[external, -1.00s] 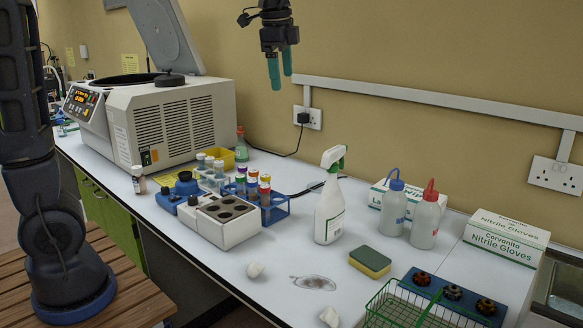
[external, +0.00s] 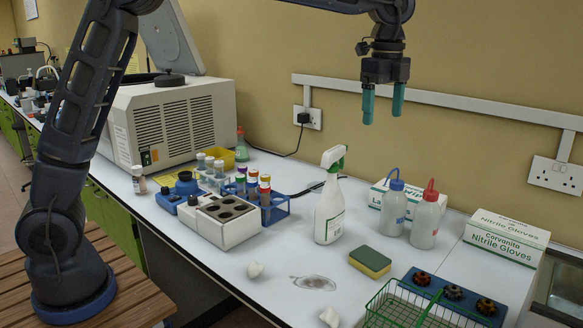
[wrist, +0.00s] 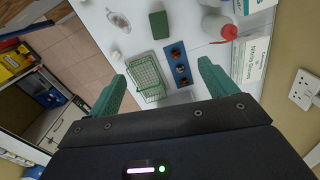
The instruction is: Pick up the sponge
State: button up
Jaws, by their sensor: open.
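The sponge (external: 370,261) is a yellow block with a dark green top. It lies flat on the white bench, right of the spray bottle and behind the wire basket. In the wrist view the sponge (wrist: 158,25) shows its green top near the upper middle, beyond my fingertips. My gripper (external: 383,105) is open and empty, its two teal fingers pointing down, high above the bench near the back wall. In the wrist view my gripper (wrist: 162,70) has its fingers spread wide, with the basket and the blue rack visible between them.
A green wire basket (external: 367,318) and a blue rack (external: 463,304) with dark round caps stand in front of the sponge. A white spray bottle (external: 328,215), two wash bottles (external: 425,222) and a glove box (external: 505,238) stand around it.

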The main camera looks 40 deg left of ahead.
jog(key=d, duration=0.1)
send_over(372, 257)
jog(key=f, duration=3.1)
jog(key=shift+d+f, duration=0.2)
jog(key=shift+f, duration=0.2)
jog(key=shift+s+a+f, duration=0.1)
jog(key=shift+a+f, duration=0.05)
jog(key=shift+f, duration=2.65)
jog(key=c, duration=1.1)
